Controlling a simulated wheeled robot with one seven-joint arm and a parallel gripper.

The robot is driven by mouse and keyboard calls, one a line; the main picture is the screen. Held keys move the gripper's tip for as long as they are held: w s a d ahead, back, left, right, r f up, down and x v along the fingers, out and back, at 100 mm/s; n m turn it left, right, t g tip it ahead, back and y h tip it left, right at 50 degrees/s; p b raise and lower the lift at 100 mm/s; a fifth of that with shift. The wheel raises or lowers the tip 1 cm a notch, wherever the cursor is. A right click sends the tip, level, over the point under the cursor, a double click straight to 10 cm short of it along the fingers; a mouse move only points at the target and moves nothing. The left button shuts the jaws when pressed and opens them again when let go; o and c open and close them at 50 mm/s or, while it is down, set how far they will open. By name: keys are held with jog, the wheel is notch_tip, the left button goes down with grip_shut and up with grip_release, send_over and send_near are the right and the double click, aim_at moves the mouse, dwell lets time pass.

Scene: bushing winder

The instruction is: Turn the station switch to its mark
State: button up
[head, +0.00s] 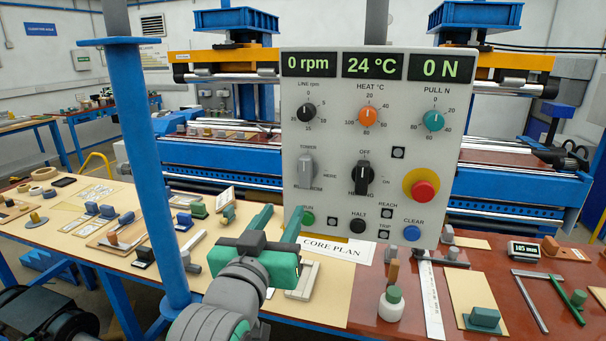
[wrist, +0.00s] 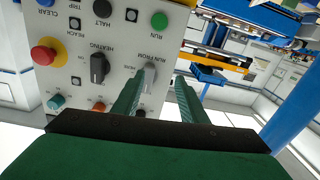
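The grey station switch (head: 305,168) is on the left of the upright control panel (head: 335,215), with "TOWER" printed above it. Its bar looks about upright; which mark it points at is too small to tell. In the wrist view the grey switch (wrist: 150,75) shows beside the words "RUN FROM", just beyond the left fingertip, partly behind that finger. My gripper (head: 278,216) is open and empty, its two green fingers pointing at the panel from below and in front of the switch. The fingers (wrist: 160,80) look apart from the switch.
The black heating switch (head: 363,180) is right of the grey one. The line knob (head: 306,112) is above, and the green run button (head: 307,218) and black halt button (head: 357,226) are below. A blue post (head: 145,170) stands left of my arm.

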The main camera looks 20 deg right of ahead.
jog(key=m, duration=0.1)
send_near(304, 171)
jog(key=x, duration=0.8)
jog(key=shift+w+d+f, duration=0.1)
jog(key=shift+w, duration=0.25)
jog(key=shift+d, duration=0.25)
jog(key=shift+w, duration=0.1)
jog(key=shift+c, duration=0.3)
grip_shut()
